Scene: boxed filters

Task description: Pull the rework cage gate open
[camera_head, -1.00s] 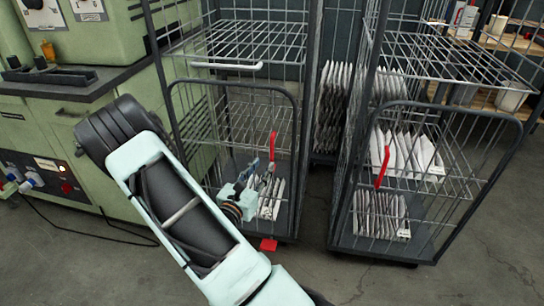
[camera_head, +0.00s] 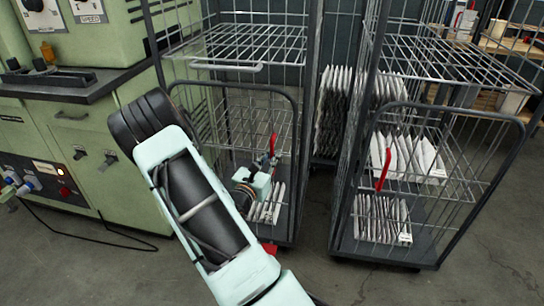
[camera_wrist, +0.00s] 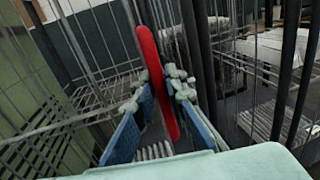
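The left wire cage (camera_head: 232,30) has a dark-framed lower gate (camera_head: 296,130) with a red handle (camera_head: 273,146). The gate looks shut. My gripper (camera_head: 266,165) is at this gate, beside the handle. In the wrist view the red handle (camera_wrist: 160,85) stands tilted between my gripper's two blue fingers (camera_wrist: 166,88). The fingers are apart, with a small gap showing beside the handle; contact at the tips is hard to tell. White pleated filters (camera_head: 266,208) sit low inside the cage, partly hidden by my arm.
A second cage (camera_head: 440,262) stands to the right, with its own red handle (camera_head: 383,170) and several filters. A green machine (camera_head: 75,150) stands close on the left. Open floor (camera_head: 490,260) lies at the front right.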

